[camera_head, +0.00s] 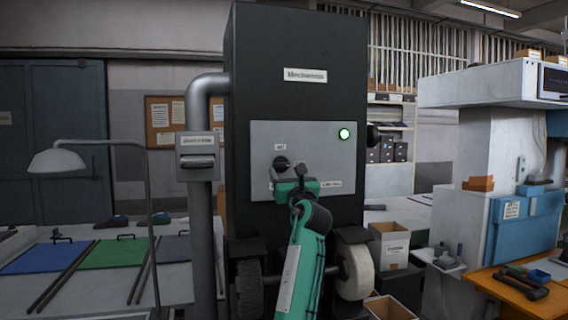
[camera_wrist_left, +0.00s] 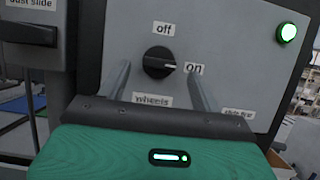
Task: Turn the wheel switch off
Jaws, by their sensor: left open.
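The wheel switch is a round black knob (camera_wrist_left: 158,65) on a grey panel (camera_head: 325,150), between an "off" label above and an "on" label at its right. Its pale pointer mark faces right, toward "on". My left gripper (camera_wrist_left: 158,78) is open, with one finger on each side of the knob in the left wrist view; I cannot tell whether they touch it. In the head view my left gripper (camera_head: 291,175) is in front of the panel and partly covers the labels. The green lamp (camera_head: 344,134) on the panel is lit. My right gripper is not in view.
The panel is on a tall black machine (camera_head: 265,60) with a dark wheel (camera_head: 250,289) and a pale wheel (camera_head: 356,271) low down. A grey pipe with a slide box (camera_head: 197,143) stands at its left. Cardboard boxes (camera_head: 390,247) are at the right.

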